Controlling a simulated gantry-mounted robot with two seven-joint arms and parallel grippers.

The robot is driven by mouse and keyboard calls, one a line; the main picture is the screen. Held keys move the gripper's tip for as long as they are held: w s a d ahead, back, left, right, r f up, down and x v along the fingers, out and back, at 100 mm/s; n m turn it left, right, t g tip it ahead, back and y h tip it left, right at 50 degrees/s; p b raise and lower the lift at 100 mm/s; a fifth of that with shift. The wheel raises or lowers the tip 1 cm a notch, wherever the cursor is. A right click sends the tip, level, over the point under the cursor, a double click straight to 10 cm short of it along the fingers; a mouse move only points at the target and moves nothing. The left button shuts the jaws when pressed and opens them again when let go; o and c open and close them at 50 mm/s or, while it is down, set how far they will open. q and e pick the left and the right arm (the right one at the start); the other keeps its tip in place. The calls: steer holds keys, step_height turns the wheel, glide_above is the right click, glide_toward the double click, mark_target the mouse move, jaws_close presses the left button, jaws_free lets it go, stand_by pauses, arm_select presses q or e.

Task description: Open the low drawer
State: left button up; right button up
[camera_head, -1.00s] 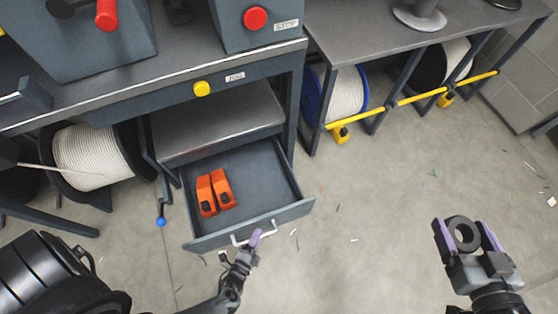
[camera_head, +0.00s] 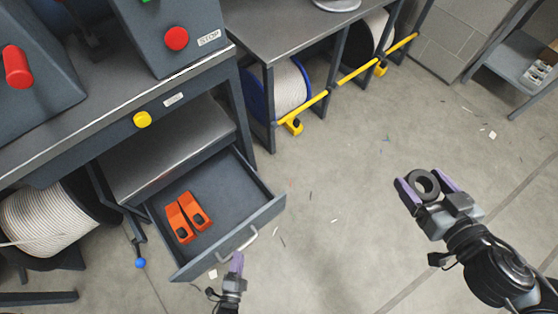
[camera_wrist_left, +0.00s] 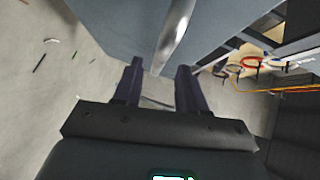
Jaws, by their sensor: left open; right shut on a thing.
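The low drawer (camera_head: 268,209) stands pulled out under the bench, with two orange-red blocks (camera_head: 187,216) lying inside. Its pale bar handle (camera_head: 239,244) is on the front panel. My left gripper (camera_head: 237,262) is just in front of the handle, apart from it. In the left wrist view its two dark fingers (camera_wrist_left: 158,72) are spread with nothing between them, and the handle (camera_wrist_left: 176,32) lies beyond the tips. My right gripper (camera_head: 427,180) is shut on a dark ring (camera_head: 425,184), held over open floor on the right.
A lever with a blue knob (camera_head: 140,262) hangs left of the drawer. A yellow knob (camera_head: 142,119) sits on the bench front above. Cable reels (camera_head: 290,84) stand under the neighbouring bench behind a yellow bar (camera_head: 358,72). The floor on the right is mostly clear, with small scraps.

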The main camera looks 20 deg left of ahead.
arm_select(q)
steer(key=v, duration=0.7)
steer(key=shift+p, duration=0.45)
steer(key=shift+r, duration=0.1)
